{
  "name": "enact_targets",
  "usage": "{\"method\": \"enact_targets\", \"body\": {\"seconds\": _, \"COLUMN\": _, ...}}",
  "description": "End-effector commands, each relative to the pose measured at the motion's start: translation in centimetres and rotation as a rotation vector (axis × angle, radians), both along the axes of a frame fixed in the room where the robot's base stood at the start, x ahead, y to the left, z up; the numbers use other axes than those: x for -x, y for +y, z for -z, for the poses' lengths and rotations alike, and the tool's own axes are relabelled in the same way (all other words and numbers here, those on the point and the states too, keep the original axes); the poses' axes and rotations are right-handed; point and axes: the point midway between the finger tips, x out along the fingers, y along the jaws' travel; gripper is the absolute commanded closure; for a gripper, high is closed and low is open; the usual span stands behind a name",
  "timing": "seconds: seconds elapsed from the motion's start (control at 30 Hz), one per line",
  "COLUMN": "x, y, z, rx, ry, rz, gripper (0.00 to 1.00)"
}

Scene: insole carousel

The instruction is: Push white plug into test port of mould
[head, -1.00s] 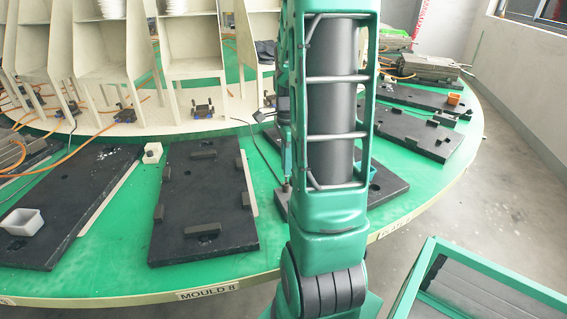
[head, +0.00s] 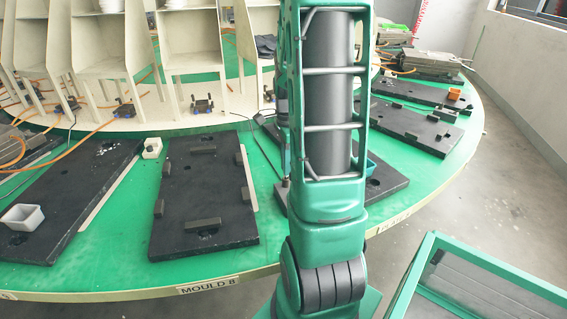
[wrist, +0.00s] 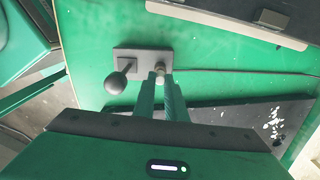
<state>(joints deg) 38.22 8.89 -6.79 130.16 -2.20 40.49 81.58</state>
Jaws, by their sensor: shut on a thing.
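In the wrist view my gripper (wrist: 160,76) is shut on a small pale, metallic-looking plug (wrist: 159,67), mostly hidden between the fingertips. The plug's tip is at the lower right edge of a grey block (wrist: 141,54) on the green surface. I cannot tell whether it is inside a port or only beside the block. A black ball knob (wrist: 116,82) on a short stem stands at the block's left part. A thin grey cable (wrist: 240,71) runs right from near the fingertips. In the head view my arm hides the gripper and plug.
Dark mould plates lie around the green carousel, one behind the label MOULD 8 (head: 209,285). A dark plate edge (wrist: 240,12) is above the block in the wrist view, another plate (wrist: 225,112) below right. A green-framed bin (head: 432,245) stands front right.

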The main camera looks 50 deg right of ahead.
Motion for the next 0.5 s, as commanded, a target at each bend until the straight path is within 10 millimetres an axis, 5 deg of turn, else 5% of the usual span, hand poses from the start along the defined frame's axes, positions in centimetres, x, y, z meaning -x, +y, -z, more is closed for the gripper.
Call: {"method": "enact_targets", "body": {"seconds": 0.5, "x": 0.01, "y": 0.02, "z": 1.1, "rx": 0.0, "ry": 0.0, "rz": 0.0, "gripper": 1.0}}
